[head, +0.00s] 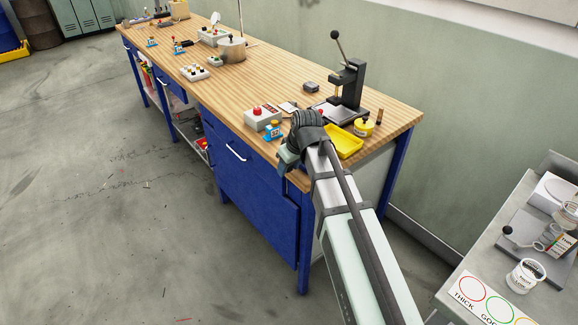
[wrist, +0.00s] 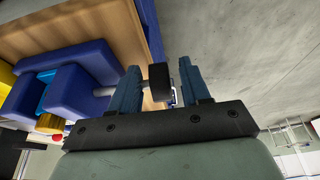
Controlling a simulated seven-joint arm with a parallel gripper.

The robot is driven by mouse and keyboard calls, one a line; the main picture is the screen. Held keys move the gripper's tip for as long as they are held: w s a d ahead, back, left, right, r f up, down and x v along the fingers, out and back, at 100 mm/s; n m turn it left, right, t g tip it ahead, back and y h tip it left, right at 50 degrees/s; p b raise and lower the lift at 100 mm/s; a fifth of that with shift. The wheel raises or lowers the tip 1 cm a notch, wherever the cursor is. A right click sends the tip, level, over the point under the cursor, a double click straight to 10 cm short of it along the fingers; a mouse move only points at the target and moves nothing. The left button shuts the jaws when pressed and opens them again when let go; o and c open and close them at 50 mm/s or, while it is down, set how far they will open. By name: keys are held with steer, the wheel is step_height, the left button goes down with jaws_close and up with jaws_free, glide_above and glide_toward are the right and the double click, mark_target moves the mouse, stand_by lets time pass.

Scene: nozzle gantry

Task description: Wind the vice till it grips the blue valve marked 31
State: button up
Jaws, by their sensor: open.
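In the wrist view a blue vice (wrist: 62,98) stands at the left. A light blue piece (wrist: 43,98) with a brass-coloured part sits between its blue blocks; I cannot tell if both jaws touch it, and no number shows. A grey screw (wrist: 104,91) leads from the vice towards a dark handle piece (wrist: 158,84). My gripper (wrist: 159,68) is open, with one finger on each side of this piece; contact is unclear. In the head view a light blue valve with a label (head: 273,132) shows beside my gripper (head: 286,160) at the bench's front edge. My wrist hides most of the vice there.
On the bench (head: 270,75) a grey box with a red button (head: 262,117), a yellow tray (head: 346,142) and a black lever press (head: 347,88) stand close by. Other small blue valves (head: 152,42) lie at the far end. A side table (head: 480,260) stands at right.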

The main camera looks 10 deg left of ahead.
steer(key=v, duration=1.3)
steer(key=shift+r, duration=0.35)
steer(key=shift+s+d, duration=0.1)
steer(key=shift+d, duration=0.05)
steer(key=w+a+r+g+h, duration=0.2)
steer(key=w+a, duration=0.4)
steer(key=shift+g+h, duration=0.4)
steer(key=f, duration=0.4)
steer(key=s+d+f, duration=0.1)
steer(key=f, duration=0.9)
steer(key=shift+s+d+f, duration=0.1)
steer(key=shift+s+d, duration=0.3)
steer(key=shift+c, duration=0.5)
